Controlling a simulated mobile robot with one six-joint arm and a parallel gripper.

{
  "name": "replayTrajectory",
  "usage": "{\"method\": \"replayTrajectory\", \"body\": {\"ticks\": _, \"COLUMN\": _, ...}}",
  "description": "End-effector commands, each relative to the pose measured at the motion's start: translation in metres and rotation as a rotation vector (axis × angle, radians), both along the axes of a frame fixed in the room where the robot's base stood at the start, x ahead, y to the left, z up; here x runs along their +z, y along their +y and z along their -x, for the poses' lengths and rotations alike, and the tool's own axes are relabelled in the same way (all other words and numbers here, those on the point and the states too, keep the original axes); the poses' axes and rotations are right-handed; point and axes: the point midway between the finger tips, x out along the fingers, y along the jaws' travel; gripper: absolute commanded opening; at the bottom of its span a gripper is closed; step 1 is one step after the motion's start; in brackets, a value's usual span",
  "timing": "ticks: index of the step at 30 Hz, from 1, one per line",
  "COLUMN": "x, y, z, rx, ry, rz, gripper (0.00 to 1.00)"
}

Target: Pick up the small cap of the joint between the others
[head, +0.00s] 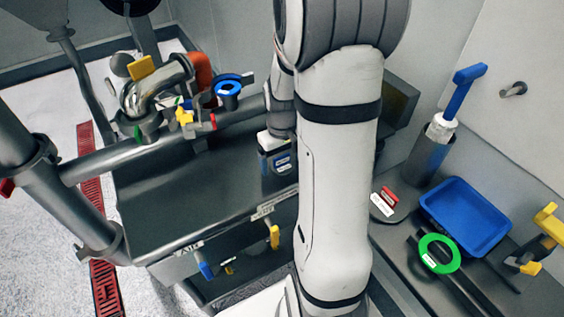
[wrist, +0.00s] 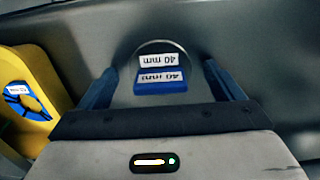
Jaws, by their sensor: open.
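A small round grey cap (wrist: 145,100) with a blue block handle (wrist: 162,86) and "40 mm" labels sits in the middle of the wrist view. My gripper (wrist: 160,80) is open, with one finger on each side of the cap. I see gaps between the fingers and the blue handle; contact is not visible. In the head view my gripper (head: 277,160) is low over the dark bench, and my arm hides part of this area. Another grey cap with a red handle (head: 387,196) lies on the right bench.
A yellow part (wrist: 38,92) stands close to my left finger in the wrist view. Pipes with a blue ring (head: 228,88) and yellow clamps are left of my gripper. A blue tray (head: 465,216) and green ring (head: 440,253) lie right.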

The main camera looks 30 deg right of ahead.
Motion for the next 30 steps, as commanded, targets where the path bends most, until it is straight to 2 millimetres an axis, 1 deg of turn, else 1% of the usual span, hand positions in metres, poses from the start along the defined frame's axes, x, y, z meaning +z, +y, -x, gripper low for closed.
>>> {"method": "replayTrajectory", "body": {"ticks": 4, "x": 0.0002, "y": 0.0003, "z": -0.0001, "rx": 0.001, "ry": 0.000, "rz": 0.000, "gripper": 0.87}}
{"method": "replayTrajectory", "body": {"ticks": 23, "x": 0.0006, "y": 0.0007, "z": -0.0004, "rx": 0.002, "ry": 0.000, "rz": 0.000, "gripper": 0.36}}
{"method": "replayTrajectory", "body": {"ticks": 30, "x": 0.0021, "y": 0.0008, "z": -0.0007, "rx": 0.002, "ry": -0.001, "rz": 0.000, "gripper": 0.35}}
